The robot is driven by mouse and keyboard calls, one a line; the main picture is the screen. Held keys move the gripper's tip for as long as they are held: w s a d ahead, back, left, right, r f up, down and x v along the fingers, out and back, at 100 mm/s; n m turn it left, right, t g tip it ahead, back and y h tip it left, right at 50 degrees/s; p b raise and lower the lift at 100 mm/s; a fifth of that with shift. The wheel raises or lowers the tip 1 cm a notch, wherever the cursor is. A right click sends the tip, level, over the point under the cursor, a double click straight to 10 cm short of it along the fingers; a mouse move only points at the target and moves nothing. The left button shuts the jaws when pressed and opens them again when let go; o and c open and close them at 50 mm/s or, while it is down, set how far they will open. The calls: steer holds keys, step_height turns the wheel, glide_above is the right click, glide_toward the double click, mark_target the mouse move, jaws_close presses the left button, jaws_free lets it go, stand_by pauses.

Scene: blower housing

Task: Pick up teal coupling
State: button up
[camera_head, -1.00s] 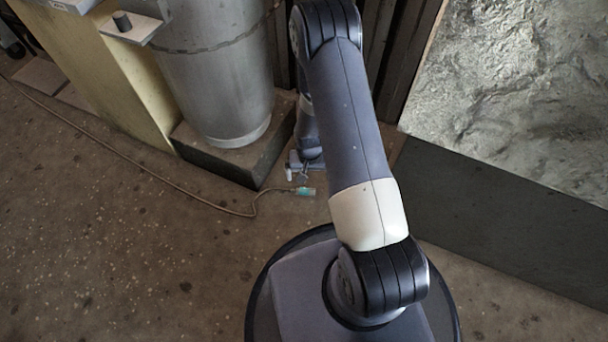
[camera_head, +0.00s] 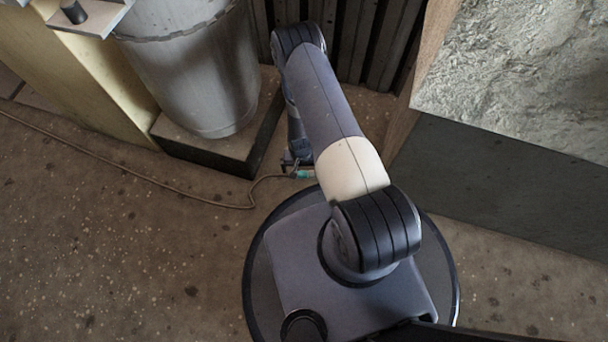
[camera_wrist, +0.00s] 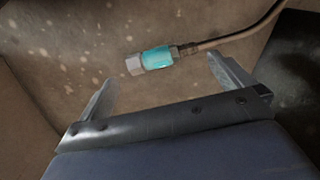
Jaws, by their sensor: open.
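The teal coupling (camera_wrist: 157,58) lies on the speckled floor in the wrist view, with a pale metal end on its left and a hose (camera_wrist: 235,36) running from its right end. In the head view the coupling (camera_head: 304,174) is a small teal spot by the end of my arm. My gripper (camera_wrist: 160,80) is open and empty. Its two fingers stand apart, and the coupling shows between and just beyond the fingertips, with no visible contact. In the head view my gripper (camera_head: 292,162) is small and partly hidden by my arm.
A grey metal cylinder (camera_head: 195,75) stands on a dark-sided plinth (camera_head: 215,155) left of my gripper. A large block with a rough silvery top (camera_head: 520,80) stands on the right. The hose trails left across open floor (camera_head: 110,250). Dark corrugated panels (camera_head: 365,40) stand behind.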

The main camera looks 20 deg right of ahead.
mark_target(301, 173)
steer(key=f+b, duration=0.2)
steer(key=f, duration=0.3)
steer(key=shift+w+f+b, duration=0.1)
steer(key=shift+w+b, duration=0.2)
steer(key=shift+b, duration=0.1)
steer(key=c, duration=0.8)
step_height(301, 173, up, 10)
steer(key=p, duration=0.4)
